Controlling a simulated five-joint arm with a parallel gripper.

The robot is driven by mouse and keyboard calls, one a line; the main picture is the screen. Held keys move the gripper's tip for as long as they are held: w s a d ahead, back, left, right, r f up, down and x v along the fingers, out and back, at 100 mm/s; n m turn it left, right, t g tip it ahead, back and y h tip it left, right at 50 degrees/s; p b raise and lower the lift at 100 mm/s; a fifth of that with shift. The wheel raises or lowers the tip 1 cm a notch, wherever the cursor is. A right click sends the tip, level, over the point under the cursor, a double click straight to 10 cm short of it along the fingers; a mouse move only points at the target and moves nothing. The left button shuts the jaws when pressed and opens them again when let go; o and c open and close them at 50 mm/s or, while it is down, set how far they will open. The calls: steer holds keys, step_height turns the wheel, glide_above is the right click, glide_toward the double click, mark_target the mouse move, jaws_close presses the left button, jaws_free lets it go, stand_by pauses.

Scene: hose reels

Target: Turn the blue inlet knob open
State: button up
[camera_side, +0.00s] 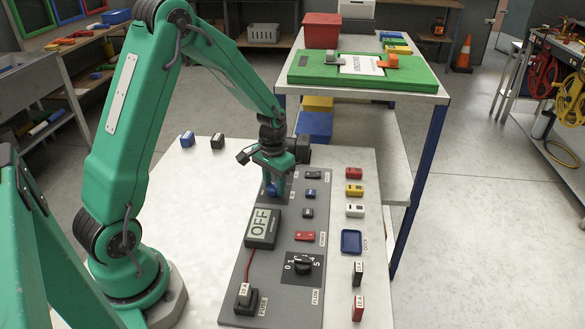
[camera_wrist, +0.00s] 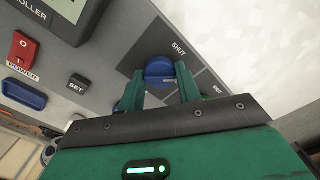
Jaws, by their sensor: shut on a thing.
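The blue inlet knob (camera_wrist: 159,72) is a round knob on the grey panel (camera_side: 262,234), in the upper middle of the wrist view. The word SHUT is printed just above it and another label, hard to read, lies to its right. My gripper (camera_wrist: 157,85) is shut on the knob, with one green finger on each side. In the side view the blue knob (camera_side: 271,189) shows just below my gripper (camera_side: 272,176), at the panel's far left. The display (camera_side: 261,224) on the panel reads OFF.
The panel also bears a red power switch (camera_side: 305,236), a black flow dial (camera_side: 304,264) and a fuse block (camera_side: 245,297) with a red wire. Small coloured blocks (camera_side: 355,189) and a blue dock tray (camera_side: 351,242) lie to the right. The white table's left side is mostly clear.

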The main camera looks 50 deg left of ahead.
mark_target(274, 185)
steer(key=m, duration=0.4)
steer(key=shift+m, duration=0.3)
steer(key=m, duration=0.4)
steer(key=shift+r+m, duration=0.1)
steer(key=shift+m, duration=0.2)
steer(key=o, duration=1)
steer(key=shift+r, duration=3.8)
steer(key=shift+r, duration=0.15)
